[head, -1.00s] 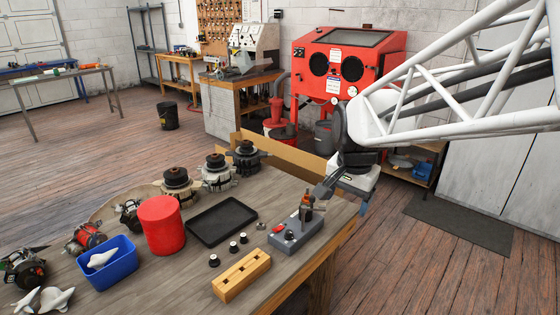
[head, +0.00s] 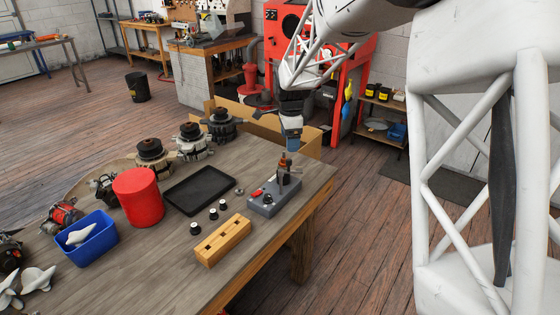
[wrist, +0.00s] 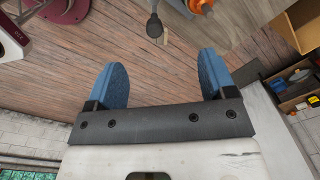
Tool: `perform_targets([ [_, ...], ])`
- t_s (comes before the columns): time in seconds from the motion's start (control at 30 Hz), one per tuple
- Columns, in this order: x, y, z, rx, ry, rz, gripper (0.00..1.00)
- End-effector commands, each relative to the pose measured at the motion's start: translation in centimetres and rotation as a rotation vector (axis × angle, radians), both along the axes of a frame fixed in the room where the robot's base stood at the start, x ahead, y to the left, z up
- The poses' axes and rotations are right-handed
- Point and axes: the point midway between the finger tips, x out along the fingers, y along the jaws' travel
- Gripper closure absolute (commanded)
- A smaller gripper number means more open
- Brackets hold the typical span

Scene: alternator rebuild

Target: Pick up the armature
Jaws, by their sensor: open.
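The armature (head: 283,174), a dark upright part with copper-orange on it, seems to be the piece standing at the far end of the grey block (head: 262,207) near the table's right edge. My gripper (head: 291,147) points down in the head view, its blue fingertips just above the armature's top in the picture. I cannot tell the depth gap. In the wrist view my gripper (wrist: 165,75) has its blue fingers wide apart with nothing between them. An orange part (wrist: 200,5) and a dark rounded end (wrist: 154,25) show at the top there; I cannot identify them surely.
On the table are a wooden block (head: 223,240) with slots, a black tray (head: 200,190), a red cylinder (head: 138,196), a blue bin (head: 88,238) and several alternator parts. A cardboard box (head: 262,137) stands behind the table.

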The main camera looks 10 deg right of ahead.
Motion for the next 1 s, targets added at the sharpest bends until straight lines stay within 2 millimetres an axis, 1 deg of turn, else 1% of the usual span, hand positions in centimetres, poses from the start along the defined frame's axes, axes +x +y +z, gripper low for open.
perform_targets([
  [0.03,1.3,0.2,-1.0,0.001,0.008,-0.038,0.23],
  [0.1,2.8,0.4,-2.1,0.002,0.015,-0.094,0.23],
  [0.2,4.5,0.6,-3.6,0.003,0.023,-0.161,0.23],
  [0.3,5.7,0.8,-4.6,0.004,0.029,-0.21,0.23],
  [0.4,6.5,0.9,-5.2,0.005,0.031,-0.24,0.23],
  [0.53,6.8,1.0,-5.5,0.004,0.033,-0.257,0.23],
  [0.87,6.8,1.0,-5.6,0.004,0.034,-0.258,0.23],
  [1.0,6.8,1.0,-6.3,0.004,0.035,-0.258,0.23],
])
